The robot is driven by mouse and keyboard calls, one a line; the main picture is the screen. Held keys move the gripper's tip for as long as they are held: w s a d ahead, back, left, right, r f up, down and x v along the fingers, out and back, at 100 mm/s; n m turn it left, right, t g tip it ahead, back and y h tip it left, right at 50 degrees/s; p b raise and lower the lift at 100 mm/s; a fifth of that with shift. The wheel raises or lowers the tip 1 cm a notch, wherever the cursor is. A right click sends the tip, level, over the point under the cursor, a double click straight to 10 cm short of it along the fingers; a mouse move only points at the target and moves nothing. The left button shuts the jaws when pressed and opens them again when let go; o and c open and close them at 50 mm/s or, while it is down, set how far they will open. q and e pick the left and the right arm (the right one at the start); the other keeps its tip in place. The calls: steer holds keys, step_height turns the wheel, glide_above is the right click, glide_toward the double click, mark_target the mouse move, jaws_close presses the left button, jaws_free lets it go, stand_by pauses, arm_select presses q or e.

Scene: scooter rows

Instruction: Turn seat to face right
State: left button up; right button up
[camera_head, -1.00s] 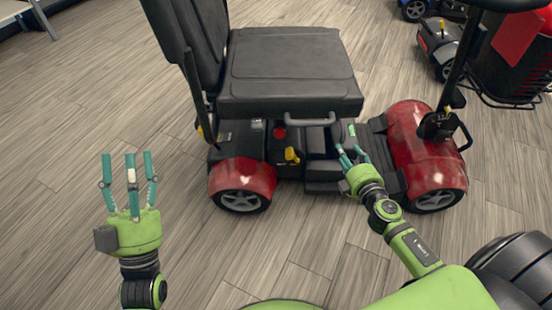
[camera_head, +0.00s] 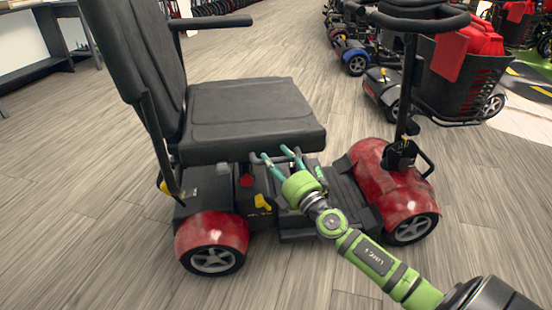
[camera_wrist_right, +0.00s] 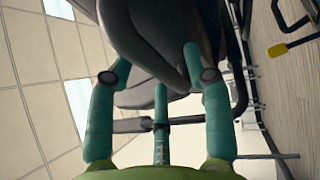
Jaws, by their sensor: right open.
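The black padded scooter seat (camera_head: 250,113) has its backrest (camera_head: 132,70) at the left, and its open front points right toward the steering column (camera_head: 408,85). My right gripper (camera_head: 282,160) is at the near side of the seat, just below the cushion edge, with its teal fingers by a grey bar handle (camera_head: 290,157). In the right wrist view the fingers (camera_wrist_right: 160,90) are spread apart. The dark seat underside (camera_wrist_right: 165,40) shows above them, and a grey bar (camera_wrist_right: 180,121) crosses behind them. Contact with the bar cannot be told. My left gripper is out of view.
The scooter's red rear fender (camera_head: 212,234) and red front fender (camera_head: 395,190) flank the low deck. A scooter with a black basket (camera_head: 465,85) and more scooters stand at back right. A dark table (camera_head: 40,68) is at back left. The floor on the left is clear.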

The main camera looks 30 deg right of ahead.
steer(key=shift+w, duration=0.3)
jaws_close()
steer(key=shift+r, duration=0.1)
